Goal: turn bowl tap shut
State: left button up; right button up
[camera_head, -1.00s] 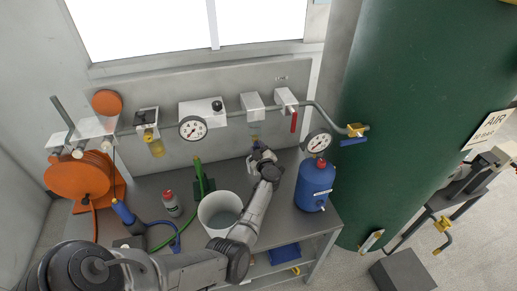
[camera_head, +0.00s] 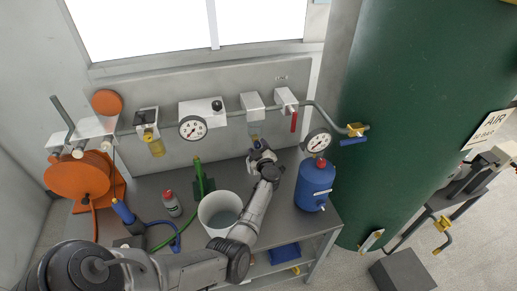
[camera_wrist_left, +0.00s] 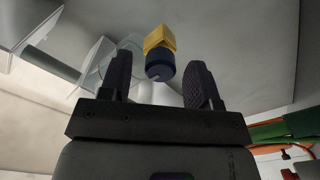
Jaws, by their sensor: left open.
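The bowl tap is a small dark blue knob (camera_wrist_left: 159,67) under a yellow brass fitting (camera_wrist_left: 160,39) in the left wrist view. In the head view it is mostly hidden by my gripper, below the filter bowl (camera_head: 254,128) on the wall pipe. My left gripper (camera_head: 261,148) is just under that bowl, above the bench. In the left wrist view my left gripper (camera_wrist_left: 160,62) is open, with one finger on each side of the knob. Gaps show between the knob and both fingers. My right gripper is not in view.
A white bucket (camera_head: 212,203) stands on the bench below my arm. A blue canister (camera_head: 315,184) stands to the right, near a pressure gauge (camera_head: 318,143). A red-handled valve (camera_head: 293,121) hangs right of the filter. An orange hose reel (camera_head: 78,178) is at the left.

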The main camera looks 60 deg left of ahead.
pick_arm(q)
jog(key=shift+d, duration=0.1)
jog(key=shift+d, duration=0.3)
jog(key=p+v, duration=0.1)
jog(key=v, duration=1.2)
jog(key=shift+p, duration=0.3)
jog(key=shift+s, duration=0.1)
